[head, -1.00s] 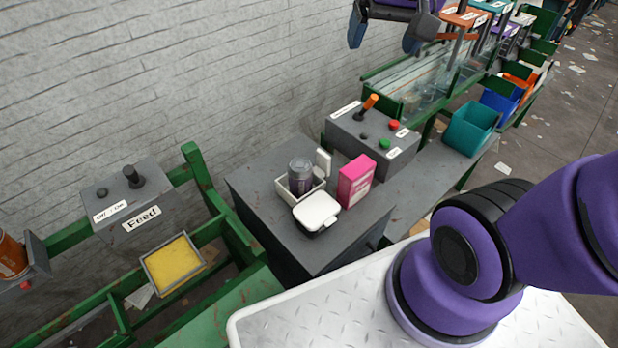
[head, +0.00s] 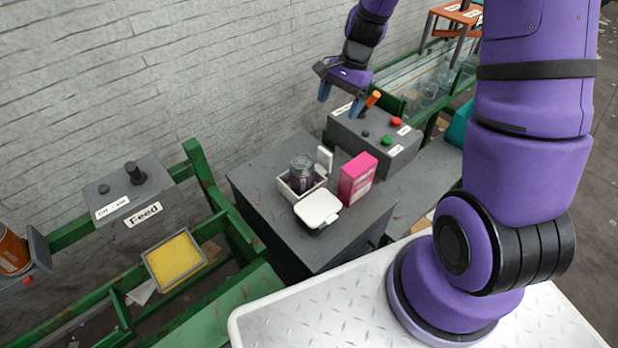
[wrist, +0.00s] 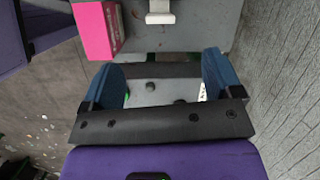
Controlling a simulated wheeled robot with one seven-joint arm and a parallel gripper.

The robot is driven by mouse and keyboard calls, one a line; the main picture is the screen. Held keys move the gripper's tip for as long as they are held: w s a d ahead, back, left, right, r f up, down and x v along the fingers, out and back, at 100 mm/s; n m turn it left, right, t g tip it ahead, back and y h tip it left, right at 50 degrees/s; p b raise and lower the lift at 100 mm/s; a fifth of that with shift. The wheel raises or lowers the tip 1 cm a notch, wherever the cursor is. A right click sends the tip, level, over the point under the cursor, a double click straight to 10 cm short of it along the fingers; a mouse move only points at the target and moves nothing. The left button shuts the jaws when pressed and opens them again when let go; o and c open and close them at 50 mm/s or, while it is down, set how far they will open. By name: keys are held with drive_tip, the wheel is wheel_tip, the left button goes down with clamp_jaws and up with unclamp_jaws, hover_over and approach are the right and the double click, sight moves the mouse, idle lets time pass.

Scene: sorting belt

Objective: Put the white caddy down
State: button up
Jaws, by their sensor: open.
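The white caddy (head: 290,191) stands upright on the grey cabinet top, with a dark can (head: 302,172) inside it and a white upright handle or tab at its back right. In the wrist view a small white part (wrist: 160,14), probably of the caddy, shows at the top edge.
A pink box (head: 356,180) stands right of the caddy; a white-lidded container (head: 317,209) is in front. The control box (head: 375,135) with an orange lever (head: 372,99) is below my gripper. The Feed box (head: 135,195) and yellow tray (head: 174,260) are at left.

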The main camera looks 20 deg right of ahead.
drive_tip(key=m, duration=0.2)
approach(324, 155)
drive_tip(key=shift+g+y, duration=0.3)
drive_tip(key=shift+y, duration=0.1)
drive_tip(key=shift+w+d+f+x, duration=0.1)
drive_tip(key=shift+w+d+x, duration=0.1)
drive_tip(key=shift+x, duration=1.5)
drive_tip(key=shift+w+d+f+x, duration=0.1)
drive_tip(key=shift+w+d+x, duration=0.1)
drive_tip(key=shift+x, duration=1.55)
drive_tip(key=shift+w+d+f+x, duration=0.1)
drive_tip(key=shift+w+d+x, duration=0.1)
drive_tip(key=shift+x, duration=1.5)
drive_tip(key=c, duration=1.4)
